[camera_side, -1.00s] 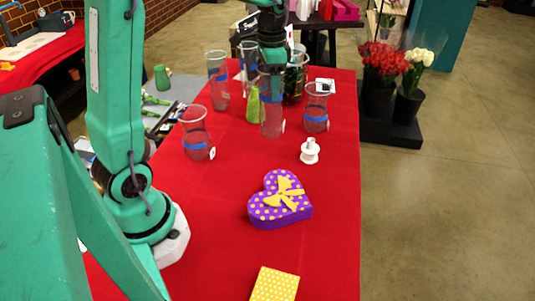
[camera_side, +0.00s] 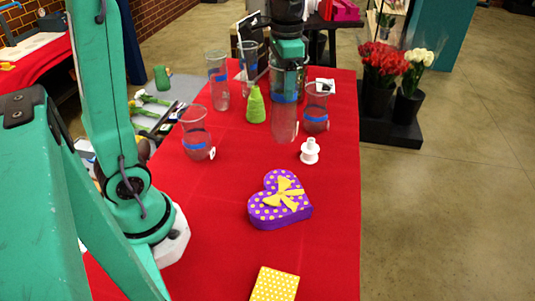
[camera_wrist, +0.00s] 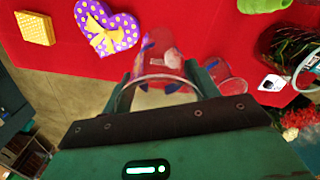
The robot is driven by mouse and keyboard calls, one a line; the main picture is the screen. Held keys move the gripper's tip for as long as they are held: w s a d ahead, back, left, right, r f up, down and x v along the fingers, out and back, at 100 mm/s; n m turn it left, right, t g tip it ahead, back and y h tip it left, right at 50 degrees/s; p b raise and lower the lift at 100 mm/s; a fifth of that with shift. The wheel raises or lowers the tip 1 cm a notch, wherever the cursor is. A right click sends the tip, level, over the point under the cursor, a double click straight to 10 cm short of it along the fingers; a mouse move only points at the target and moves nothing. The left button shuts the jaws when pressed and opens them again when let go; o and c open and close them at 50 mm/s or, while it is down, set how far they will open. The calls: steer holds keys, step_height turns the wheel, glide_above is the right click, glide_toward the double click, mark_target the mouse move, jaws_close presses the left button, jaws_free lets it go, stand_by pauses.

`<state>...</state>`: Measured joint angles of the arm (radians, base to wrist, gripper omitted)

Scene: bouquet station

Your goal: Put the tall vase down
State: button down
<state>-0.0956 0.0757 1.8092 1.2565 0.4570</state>
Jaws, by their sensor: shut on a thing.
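My gripper (camera_side: 286,92) is shut on a tall clear glass vase (camera_side: 284,122) with a blue band near its top. The vase hangs upright below the fingers, over the red-covered table (camera_side: 330,210). I cannot tell whether its base touches the cloth. In the wrist view, the round rim of the held vase (camera_wrist: 161,82) shows between my gripper's fingers (camera_wrist: 165,80), with its body reaching away below. The gripper hides part of the vase's upper end.
A short vase (camera_side: 316,108) stands close on the right, with a white spool (camera_side: 310,152) in front. A green cone-shaped thing (camera_side: 255,106) is close on the left. Other vases stand at left (camera_side: 196,134) and back left (camera_side: 217,75). Cloth around the purple heart box (camera_side: 280,208) is clear.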

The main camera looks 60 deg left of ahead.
stand_by(0.3)
steer(key=s+d+r, duration=0.2)
steer(key=s+d, duration=0.8)
steer(key=s+d+r, duration=0.3)
steer(key=s+d, duration=0.7)
steer(key=shift+s+d+r, duration=0.15)
steer(key=shift+d+r, duration=0.05)
steer(key=shift+d, duration=0.2)
steer(key=w+a+f, duration=0.7)
steer(key=w, duration=0.2)
steer(key=shift+a, duration=0.25)
steer(key=shift+f, duration=0.1)
